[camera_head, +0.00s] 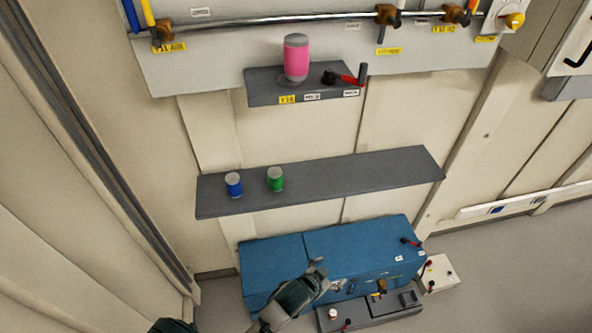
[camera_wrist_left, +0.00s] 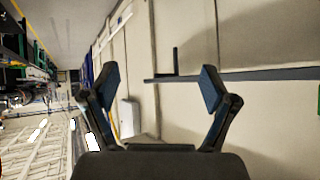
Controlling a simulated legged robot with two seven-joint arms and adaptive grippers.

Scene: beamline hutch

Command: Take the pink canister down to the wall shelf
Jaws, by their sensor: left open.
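The pink canister (camera_head: 296,60), with a grey lid and a grey lower band, stands upright on a small grey upper ledge (camera_head: 262,92) on the wall panel. The longer grey wall shelf (camera_head: 350,178) runs below it. A blue canister (camera_head: 233,185) and a green canister (camera_head: 276,180) stand on its left part; its right part is bare. My left gripper (camera_head: 330,274) is low, in front of the blue cabinet, below both shelves and apart from the canisters. In the left wrist view my left gripper (camera_wrist_left: 160,84) is open and empty. My right gripper is not in view.
A red-handled valve (camera_head: 345,78) with a dark upright post sits on the ledge, right of the pink canister. A metal pipe (camera_head: 290,22) runs above. A blue cabinet (camera_head: 275,262) stands below the wall shelf, with a grey box (camera_head: 402,301) in front.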

